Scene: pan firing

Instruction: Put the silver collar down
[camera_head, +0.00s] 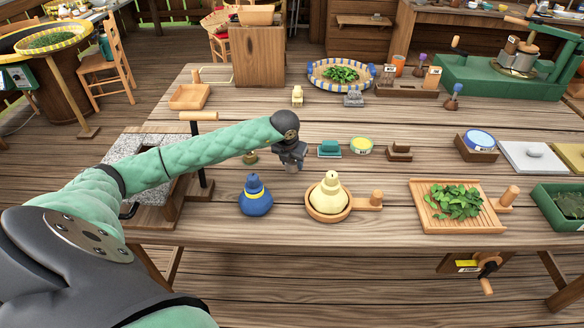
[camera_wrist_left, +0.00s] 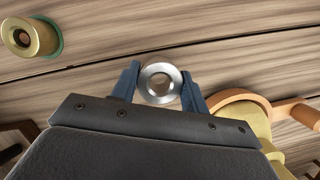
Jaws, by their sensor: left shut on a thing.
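My left gripper (camera_head: 291,163) is over the middle of the wooden table (camera_head: 330,228), behind the blue and cream bottle-shaped pieces. In the left wrist view its two blue fingers (camera_wrist_left: 160,88) are shut on the silver collar (camera_wrist_left: 160,69), a shiny ring with an open hole. The collar also shows small under the gripper in the head view (camera_head: 291,169). Bare planks show around it in the left wrist view, and I cannot tell whether it touches the table. My right gripper is not in view.
A brass collar (camera_wrist_left: 44,37) on a green ring lies nearby. A blue jar (camera_head: 255,198) stands in front, beside a cream jar (camera_head: 329,192) in a round wooden holder (camera_head: 314,212). A teal block (camera_head: 329,149) and a yellow-topped tin (camera_head: 361,146) sit to the right.

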